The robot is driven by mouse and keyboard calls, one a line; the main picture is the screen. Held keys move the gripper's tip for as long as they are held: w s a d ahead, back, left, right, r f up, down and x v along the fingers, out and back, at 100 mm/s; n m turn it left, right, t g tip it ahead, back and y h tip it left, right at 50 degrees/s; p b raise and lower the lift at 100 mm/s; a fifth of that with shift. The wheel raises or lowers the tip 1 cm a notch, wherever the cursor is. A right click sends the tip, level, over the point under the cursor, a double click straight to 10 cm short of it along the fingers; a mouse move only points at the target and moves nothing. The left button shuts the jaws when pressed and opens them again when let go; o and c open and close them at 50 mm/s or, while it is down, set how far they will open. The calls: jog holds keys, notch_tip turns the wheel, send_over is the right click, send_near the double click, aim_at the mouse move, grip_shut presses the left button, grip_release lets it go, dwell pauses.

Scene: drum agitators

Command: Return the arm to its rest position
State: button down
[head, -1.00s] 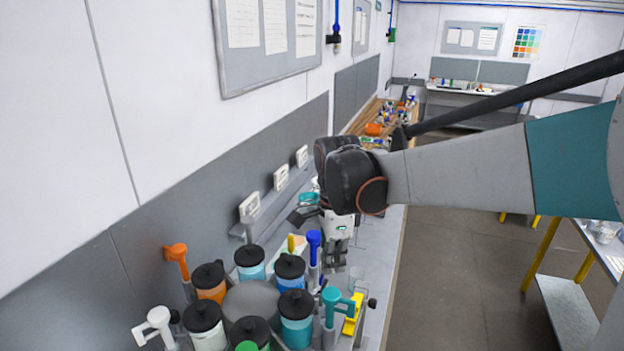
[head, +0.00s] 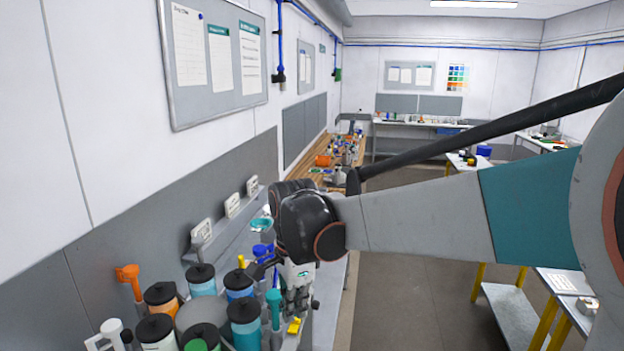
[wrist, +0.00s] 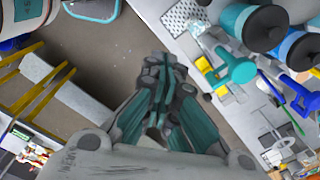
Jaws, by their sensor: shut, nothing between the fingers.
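My gripper (head: 297,300) hangs at the end of my arm, over the right side of the wall bench and right of the group of lidded drums (head: 243,322). In the wrist view my gripper (wrist: 165,75) has its fingers together, with nothing between them. Below it there is floor and the bench edge. My wrist and the black arm joint hide part of the bench behind. My arm stretches in from the right of the head view.
A teal-handled agitator (head: 274,305) and an orange one (head: 130,280) stand among the drums. A yellow item (head: 294,326) lies close below my gripper. A side table (head: 510,310) with yellow legs stands at right. Floor between (head: 400,300) is clear.

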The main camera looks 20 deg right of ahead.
jog(key=s+f+n+t+b, duration=0.2)
jog(key=s+f+n+b, duration=0.3)
jog(key=f+b, duration=0.4)
jog(key=s+f+n+t+b, duration=0.2)
jog(key=s+f+n+b, duration=0.3)
jog(key=f+n+b, duration=0.2)
jog(key=s+f+n+t+b, duration=0.2)
jog(key=s+f+n+b, duration=0.2)
jog(key=f+b, duration=0.7)
jog(key=shift+s+n+t+b, duration=0.4)
jog(key=shift+n+b, duration=0.2)
jog(key=shift+n, duration=0.3)
